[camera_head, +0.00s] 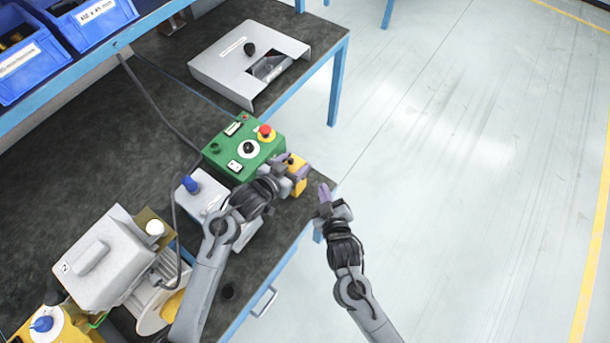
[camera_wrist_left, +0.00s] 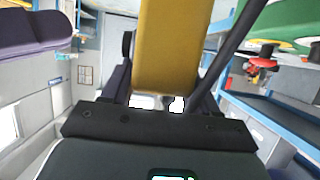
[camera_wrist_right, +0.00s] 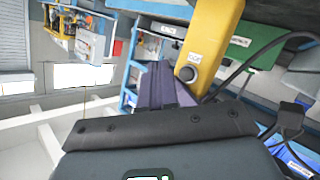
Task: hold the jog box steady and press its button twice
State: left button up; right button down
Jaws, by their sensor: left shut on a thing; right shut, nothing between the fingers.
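The yellow jog box (camera_head: 301,187) is at the bench's right edge in the head view, partly hidden by my left gripper (camera_head: 291,172), which is shut on it. It fills the top middle of the left wrist view (camera_wrist_left: 166,50). In the right wrist view the jog box (camera_wrist_right: 213,35) shows a round dark button (camera_wrist_right: 187,74) near its lower end and a small label above it. My right gripper (camera_head: 325,194) is shut and empty, to the right of and slightly below the box in the head view. In the right wrist view its purple fingers (camera_wrist_right: 161,86) appear beside the button; contact cannot be told.
A green control box (camera_head: 222,153) with a red mushroom button (camera_head: 265,132) stands just left of the jog box. A grey sheet-metal cover (camera_head: 218,66) lies farther back. A grey blower machine (camera_head: 104,258) is at lower left. Open floor (camera_head: 460,170) lies to the right.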

pick_arm(q)
jog(key=shift+f, duration=0.1)
pick_arm(e)
jog(key=shift+w+a, duration=1)
jog(key=shift+a, duration=0.1)
jog(key=shift+w+a, duration=0.55)
jog(key=shift+a, duration=0.05)
dwell(2.2)
jog(key=shift+s+d, duration=0.1)
dwell(0.3)
jog(key=shift+s+d, duration=0.45)
jog(key=shift+d, duration=0.05)
jog(key=shift+s+d, duration=0.8)
jog(key=shift+d, duration=0.2)
jog(key=shift+s+d, duration=0.8)
jog(key=shift+d, duration=0.15)
pick_arm(q)
jog(key=o, duration=1.4)
jog(key=shift+c, duration=0.2)
